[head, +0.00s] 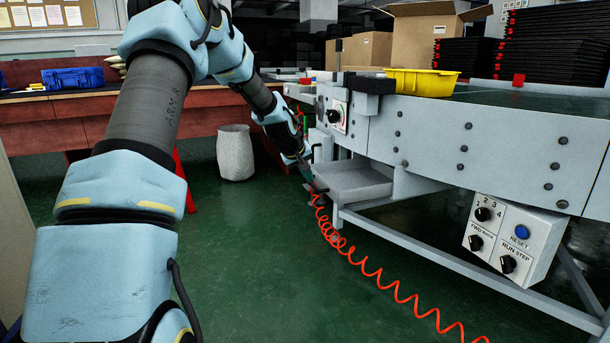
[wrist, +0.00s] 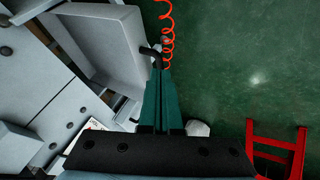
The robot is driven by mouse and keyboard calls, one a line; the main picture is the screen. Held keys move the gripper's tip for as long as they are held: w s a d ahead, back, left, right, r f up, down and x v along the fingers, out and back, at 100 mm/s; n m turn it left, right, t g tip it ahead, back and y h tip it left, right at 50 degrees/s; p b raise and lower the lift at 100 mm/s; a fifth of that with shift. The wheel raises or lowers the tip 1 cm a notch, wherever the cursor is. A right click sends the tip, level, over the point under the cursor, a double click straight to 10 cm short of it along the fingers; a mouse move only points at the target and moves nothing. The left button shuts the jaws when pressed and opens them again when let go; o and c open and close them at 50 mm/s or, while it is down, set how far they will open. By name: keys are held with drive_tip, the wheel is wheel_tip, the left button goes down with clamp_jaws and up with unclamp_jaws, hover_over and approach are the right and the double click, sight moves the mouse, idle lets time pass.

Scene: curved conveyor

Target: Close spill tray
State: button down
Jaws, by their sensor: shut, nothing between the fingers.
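The spill tray (head: 352,178) is a light grey open box sticking out from under the conveyor's side. In the wrist view the tray (wrist: 100,40) fills the upper left, with a small dark handle (wrist: 149,52) on its outer wall. My gripper (head: 316,188) is at the tray's outer end, low beside the front wall. In the wrist view its teal fingers (wrist: 160,72) are together, with nothing between them, and their tips lie right by the handle. I cannot tell whether they touch it.
A red coiled hose (head: 370,268) hangs close to my gripper and trails over the floor. The control box (head: 513,238) hangs right of the tray. A yellow bin (head: 421,82) sits on the conveyor. A pale waste bin (head: 235,153) stands behind. The green floor is mostly clear.

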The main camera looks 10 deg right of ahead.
sight(329, 188)
drive_tip(key=x, duration=0.2)
drive_tip(key=b+x, duration=0.1)
drive_tip(key=x, duration=0.2)
drive_tip(key=shift+d+f+b, duration=0.15)
drive_tip(key=shift+d+b, duration=0.15)
drive_tip(key=shift+d, duration=0.05)
drive_tip(key=shift+w+d+r+b, duration=0.1)
drive_tip(key=shift+d+b, duration=0.15)
drive_tip(key=shift+d, duration=0.55)
drive_tip(key=shift+w+d+r+b, duration=0.15)
drive_tip(key=shift+d+b, duration=0.1)
drive_tip(key=shift+d, duration=0.6)
drive_tip(key=shift+s+d, duration=0.1)
